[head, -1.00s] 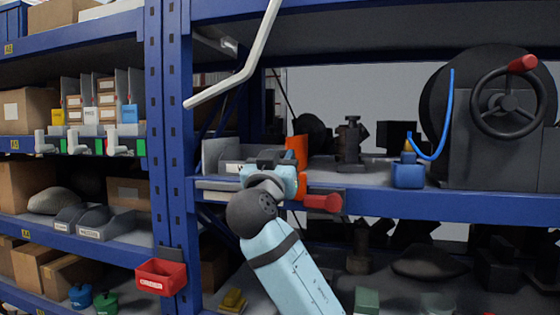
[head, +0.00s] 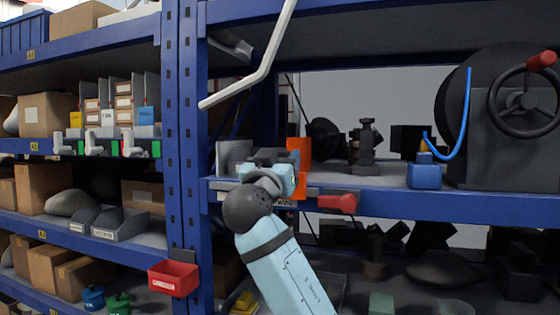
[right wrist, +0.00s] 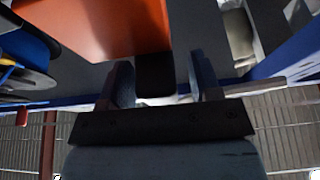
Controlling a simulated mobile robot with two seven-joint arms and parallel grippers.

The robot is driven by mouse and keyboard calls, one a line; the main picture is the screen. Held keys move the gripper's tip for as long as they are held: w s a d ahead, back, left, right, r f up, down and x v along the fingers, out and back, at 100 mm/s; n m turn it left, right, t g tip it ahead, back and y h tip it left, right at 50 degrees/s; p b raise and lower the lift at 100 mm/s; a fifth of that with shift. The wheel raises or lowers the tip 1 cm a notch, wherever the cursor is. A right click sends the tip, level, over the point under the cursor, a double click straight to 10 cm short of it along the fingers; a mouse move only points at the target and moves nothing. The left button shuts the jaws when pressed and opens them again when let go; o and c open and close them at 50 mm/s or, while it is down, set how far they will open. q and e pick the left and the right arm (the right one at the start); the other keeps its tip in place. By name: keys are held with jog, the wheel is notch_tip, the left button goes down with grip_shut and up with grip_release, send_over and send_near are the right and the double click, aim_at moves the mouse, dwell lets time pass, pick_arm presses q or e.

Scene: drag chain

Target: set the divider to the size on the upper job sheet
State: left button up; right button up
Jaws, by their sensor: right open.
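An orange upright panel, which looks like the divider (head: 302,152), stands at the front of the middle shelf, partly behind my right gripper. My right gripper (head: 270,158) is at its left side in the head view. In the right wrist view the orange panel (right wrist: 100,25) fills the upper left. A dark tab (right wrist: 155,75) below it lies between the open fingers of the gripper (right wrist: 163,82); I cannot tell whether they touch it. A small label (head: 286,202) on the shelf edge seems to read "WIDE". I cannot make out a job sheet. My left gripper is not in view.
A blue block (head: 424,174) with a hose and a large handwheel (head: 525,100) stand further right. A blue post (head: 187,150) and a red bin (head: 173,278) are left.

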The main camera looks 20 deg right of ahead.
jog(key=shift+s+a+f, duration=0.25)
jog(key=shift+s+f, duration=0.1)
jog(key=shift+s, duration=0.05)
jog(key=b+v, duration=0.4)
jog(key=v, duration=0.8)
jog(key=shift+s+a, duration=0.2)
jog(key=shift+s, duration=0.1)
